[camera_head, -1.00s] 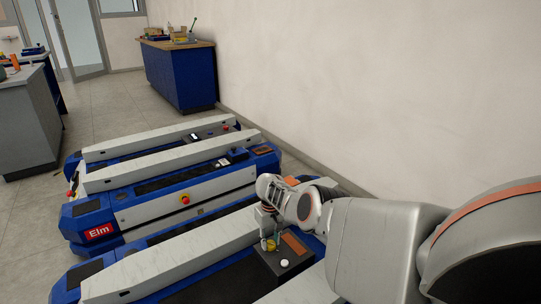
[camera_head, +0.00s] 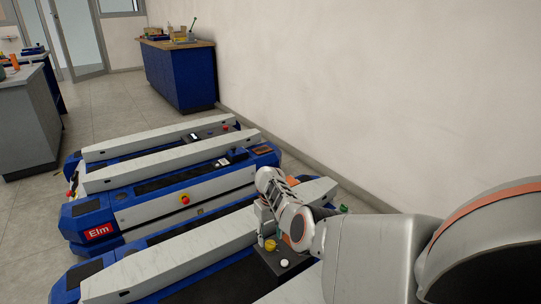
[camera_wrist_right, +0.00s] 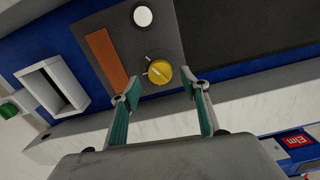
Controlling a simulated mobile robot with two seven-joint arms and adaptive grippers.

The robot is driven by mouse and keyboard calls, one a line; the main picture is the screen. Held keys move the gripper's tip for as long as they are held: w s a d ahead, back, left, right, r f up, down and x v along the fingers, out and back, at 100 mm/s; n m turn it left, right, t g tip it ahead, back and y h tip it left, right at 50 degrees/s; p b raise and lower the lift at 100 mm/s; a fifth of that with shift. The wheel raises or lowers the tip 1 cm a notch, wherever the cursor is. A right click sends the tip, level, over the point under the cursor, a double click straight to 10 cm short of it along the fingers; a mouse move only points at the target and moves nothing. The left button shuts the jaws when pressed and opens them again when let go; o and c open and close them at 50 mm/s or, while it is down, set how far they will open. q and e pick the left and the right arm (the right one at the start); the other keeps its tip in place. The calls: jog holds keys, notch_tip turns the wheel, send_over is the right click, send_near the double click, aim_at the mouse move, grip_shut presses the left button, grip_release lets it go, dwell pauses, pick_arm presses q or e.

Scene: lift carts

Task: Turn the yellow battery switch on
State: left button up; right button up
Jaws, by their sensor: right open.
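The yellow battery switch (camera_head: 270,245) is a round knob on the dark panel of the nearest blue cart. In the right wrist view the yellow knob (camera_wrist_right: 160,72) shows with a light mark at its left side. My right gripper (camera_head: 263,228) is by the switch in the head view. In the right wrist view its two green-padded fingers (camera_wrist_right: 163,90) are open and empty. The knob lies just beyond the fingertips, roughly centred between them in the picture, and the fingers look clear of it. My left gripper is not in view.
A white round button (camera_wrist_right: 142,16) and an orange strip (camera_wrist_right: 105,55) flank the knob on the panel. A white frame (camera_wrist_right: 55,88) and a green button (camera_wrist_right: 9,110) lie to the left. Another cart (camera_head: 150,206) stands behind; a wall is at right.

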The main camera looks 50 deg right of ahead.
aim_at(270, 243)
notch_tip(270, 243, up, 9)
jog(key=shift+r, duration=0.15)
dwell(0.8)
